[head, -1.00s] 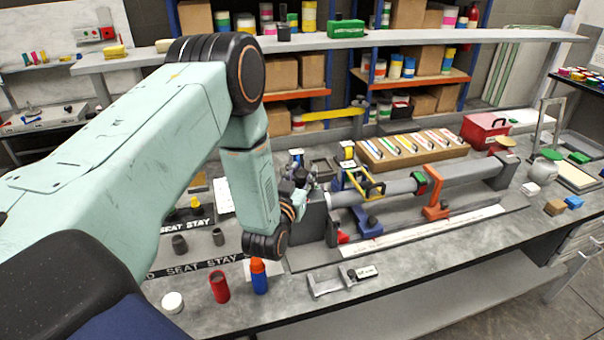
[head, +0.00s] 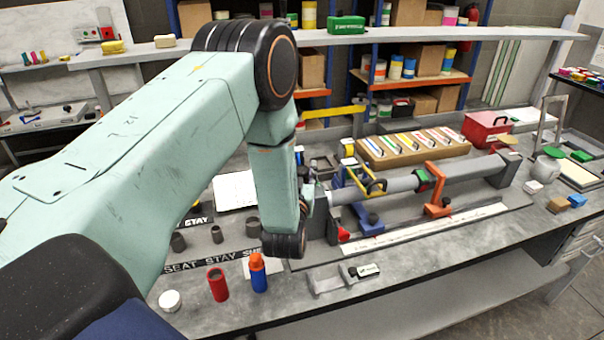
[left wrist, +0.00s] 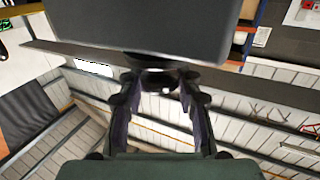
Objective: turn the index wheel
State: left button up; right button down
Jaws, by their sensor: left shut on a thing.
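My left gripper (head: 308,188) is mostly hidden behind my own forearm in the head view, at the left end of the bench fixture. In the left wrist view its two dark fingers (left wrist: 162,92) close around a small dark rounded part, which I take to be the index wheel (left wrist: 158,78), just below a large grey block (left wrist: 140,30). The wheel's face and marks cannot be made out, and in the head view it is hidden. The grey headstock block (head: 317,222) carries a long grey tube (head: 402,184) running right. My right gripper is not in view.
A blue clamp (head: 369,222) and an orange clamp (head: 436,205) stand along the tube. A wooden tray (head: 410,155) lies behind. A red cylinder (head: 217,285) and a blue-orange bottle (head: 258,275) stand near the front edge, below my arm. A metal bracket (head: 328,284) lies beside them.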

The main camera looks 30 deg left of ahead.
pick_arm(q)
jog(key=n+g+y+b, duration=0.1)
jog(key=n+y, duration=0.1)
jog(key=y, duration=0.1)
jog(key=shift+w+d+f+g+b, duration=0.1)
jog(key=shift+d+f+g+b, duration=0.1)
jog(key=shift+g+b, duration=0.2)
jog(key=n+g+y+b, duration=0.2)
jog(key=n+g+y, duration=0.1)
jog(key=shift+g+y, duration=0.3)
jog(key=n+g+y+b, duration=0.1)
jog(key=n+g, duration=0.1)
jog(key=n+g+y+b, duration=0.1)
jog(key=g, duration=0.1)
jog(key=shift+a+f+n+g+y+b, duration=0.1)
jog(key=shift+n+g+y+b, duration=0.2)
jog(key=shift+n, duration=0.1)
jog(key=n+g+b, duration=0.2)
jog(key=g+b, duration=0.1)
jog(key=g, duration=0.1)
jog(key=n+g+y+b, duration=0.1)
jog(key=n+g+b, duration=0.2)
jog(key=g, duration=0.1)
jog(key=shift+a+f+b, duration=0.1)
jog(key=shift+b, duration=0.3)
jog(key=shift+r+n+g+b, duration=0.2)
jog(key=shift+n+g+b, duration=1)
jog(key=shift+g+b, duration=0.55)
jog(key=shift+h, duration=0.3)
